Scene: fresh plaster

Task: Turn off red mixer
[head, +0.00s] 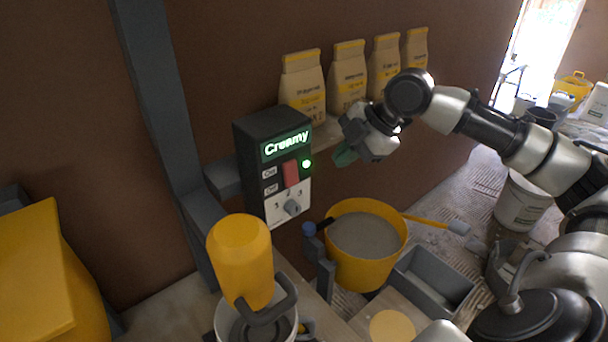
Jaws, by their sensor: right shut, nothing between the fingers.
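A dark control box (257,142) stands by the brown wall. Its display reads "Creamy", a green light (306,164) glows, and a red switch (290,173) sits beside labels reading On and Off. A grey knob (292,207) is on the white panel below. A yellow mixer body (240,255) with a dark handle is over a white bucket (228,322) below the box; I see no red mixer. My right gripper (345,154) is shut and empty, to the right of the box and apart from its switch. My left gripper is not in view.
Several paper bags (303,85) stand on a shelf behind my right arm. A yellow bucket (341,266) of grey plaster and a grey tray (433,281) are at lower centre. A yellow object (38,272) fills the lower left. A white bucket (521,203) is at right.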

